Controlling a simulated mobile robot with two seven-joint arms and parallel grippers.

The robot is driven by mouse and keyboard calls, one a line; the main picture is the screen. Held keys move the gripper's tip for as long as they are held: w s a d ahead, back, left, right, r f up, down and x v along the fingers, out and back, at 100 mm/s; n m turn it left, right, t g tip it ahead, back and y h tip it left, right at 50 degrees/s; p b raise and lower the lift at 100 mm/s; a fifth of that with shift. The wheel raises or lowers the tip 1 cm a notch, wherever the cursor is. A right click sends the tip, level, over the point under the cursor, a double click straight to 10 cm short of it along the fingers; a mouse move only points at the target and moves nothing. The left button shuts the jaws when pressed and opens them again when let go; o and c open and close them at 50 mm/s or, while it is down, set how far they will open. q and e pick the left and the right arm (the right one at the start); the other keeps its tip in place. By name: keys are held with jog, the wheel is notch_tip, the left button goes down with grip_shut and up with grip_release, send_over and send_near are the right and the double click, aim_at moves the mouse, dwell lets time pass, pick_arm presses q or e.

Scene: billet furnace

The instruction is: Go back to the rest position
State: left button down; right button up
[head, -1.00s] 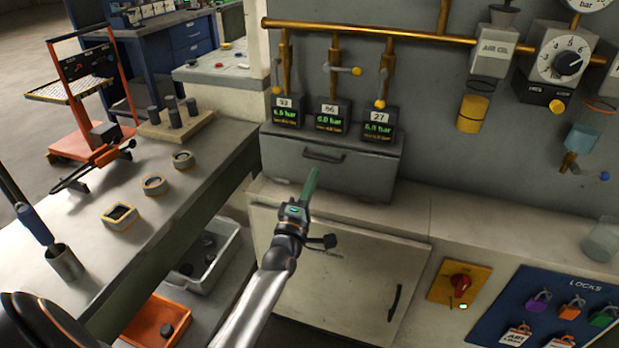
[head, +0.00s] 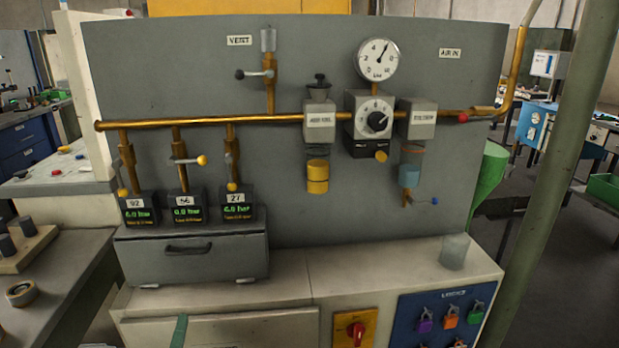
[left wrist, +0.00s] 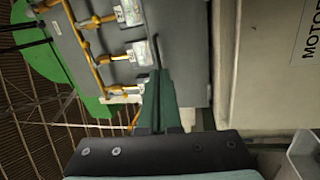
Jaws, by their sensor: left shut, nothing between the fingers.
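My left gripper (head: 180,330) shows only as green fingertips at the bottom edge of the head view, in front of the white cabinet (head: 240,330). In the left wrist view its green fingers (left wrist: 157,100) lie together, shut and empty. They point toward the grey panel with brass pipes, and no contact with anything shows. My right gripper is in neither view.
A grey drawer box (head: 190,260) with several pressure readouts stands on the cabinet. A brass pipe (head: 270,119) with valves and a gauge (head: 378,60) crosses the panel. A blue lock board (head: 440,318) hangs below.

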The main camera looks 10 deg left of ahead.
pick_arm(q)
jog(key=s+d+f+m+g+h, duration=0.7)
jog(key=s+d+f+m+g, duration=0.4)
jog(key=s+d+f+m, duration=0.75)
jog(key=s+a+r+m+y+p, duration=0.1)
jog(key=a+r+m+p, duration=0.1)
jog(key=a+r+p, duration=0.4)
notch_tip(320, 180, up, 3)
jog(key=p, duration=0.7)
jog(key=shift+t, duration=0.3)
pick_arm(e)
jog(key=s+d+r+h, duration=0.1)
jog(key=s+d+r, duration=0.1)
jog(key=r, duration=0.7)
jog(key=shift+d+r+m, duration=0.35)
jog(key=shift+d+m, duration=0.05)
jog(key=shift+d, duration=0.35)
